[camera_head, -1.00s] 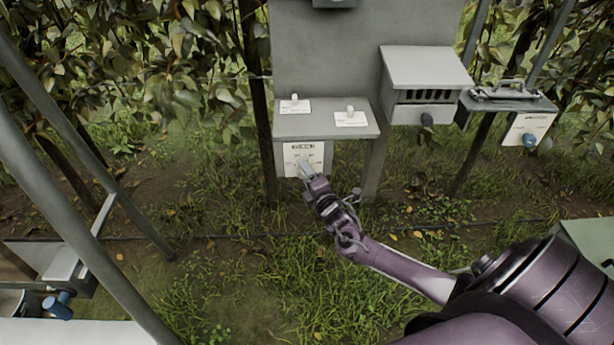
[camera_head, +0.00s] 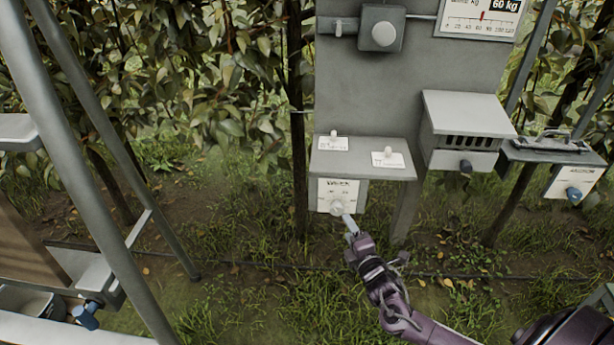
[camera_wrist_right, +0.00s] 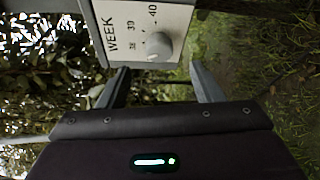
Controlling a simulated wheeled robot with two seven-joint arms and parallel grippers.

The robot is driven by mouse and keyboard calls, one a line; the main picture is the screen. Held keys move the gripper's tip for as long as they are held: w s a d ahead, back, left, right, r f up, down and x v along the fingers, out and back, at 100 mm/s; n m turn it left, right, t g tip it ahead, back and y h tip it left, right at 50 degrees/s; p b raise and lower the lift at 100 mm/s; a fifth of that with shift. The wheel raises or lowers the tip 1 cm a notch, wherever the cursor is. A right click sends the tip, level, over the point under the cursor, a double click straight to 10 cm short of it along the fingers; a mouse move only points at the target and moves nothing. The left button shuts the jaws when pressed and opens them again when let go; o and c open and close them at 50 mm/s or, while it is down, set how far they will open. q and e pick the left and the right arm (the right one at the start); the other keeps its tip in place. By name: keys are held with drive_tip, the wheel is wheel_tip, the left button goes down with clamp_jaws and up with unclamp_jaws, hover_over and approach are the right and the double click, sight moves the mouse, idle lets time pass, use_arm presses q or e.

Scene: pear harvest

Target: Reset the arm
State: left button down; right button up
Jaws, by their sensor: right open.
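My right arm comes in from the bottom right of the head view. Its gripper (camera_head: 350,226) is just below and right of a white dial panel (camera_head: 326,196) with a round knob (camera_head: 337,207). In the right wrist view the gripper (camera_wrist_right: 158,90) has its two fingers wide apart with nothing between them. The panel there reads "WEEK" with numbers, and its knob (camera_wrist_right: 159,46) lies beyond the fingertips, apparently apart from them. My left gripper does not show.
A grey shelf with two small switches (camera_head: 360,158) sits above the dial. A slotted box (camera_head: 465,115) and a tray unit with a blue knob (camera_head: 573,193) stand to the right. Slanted metal posts (camera_head: 75,150) stand at left. Open grass lies below.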

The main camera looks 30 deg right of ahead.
drive_tip(key=s+f+m+g, duration=0.3)
drive_tip(key=s+f, duration=0.2)
drive_tip(key=f, duration=0.4)
drive_tip(key=s+a+f+m+g, duration=0.1)
drive_tip(key=s+f+m+g, duration=0.1)
drive_tip(key=s+f, duration=0.5)
drive_tip(key=s+f+m+g, duration=0.3)
drive_tip(key=f, duration=0.8)
drive_tip(key=s+a+f+m+g+y, duration=0.1)
drive_tip(key=s+a+f, duration=0.3)
drive_tip(key=s, duration=0.5)
drive_tip(key=s+a+f+m+g, duration=0.4)
drive_tip(key=s+a+f, duration=0.1)
drive_tip(key=s, duration=0.5)
drive_tip(key=s+a+f+m+g+y, duration=0.1)
drive_tip(key=s+a+f+m+g, duration=0.1)
drive_tip(key=s+f, duration=0.4)
drive_tip(key=s+a+g, duration=0.1)
drive_tip(key=s+a, duration=0.1)
drive_tip(key=s, duration=0.1)
drive_tip(key=shift+s+a+m+y, duration=0.25)
drive_tip(key=shift+a+m+y, duration=0.05)
drive_tip(key=shift+a, duration=0.05)
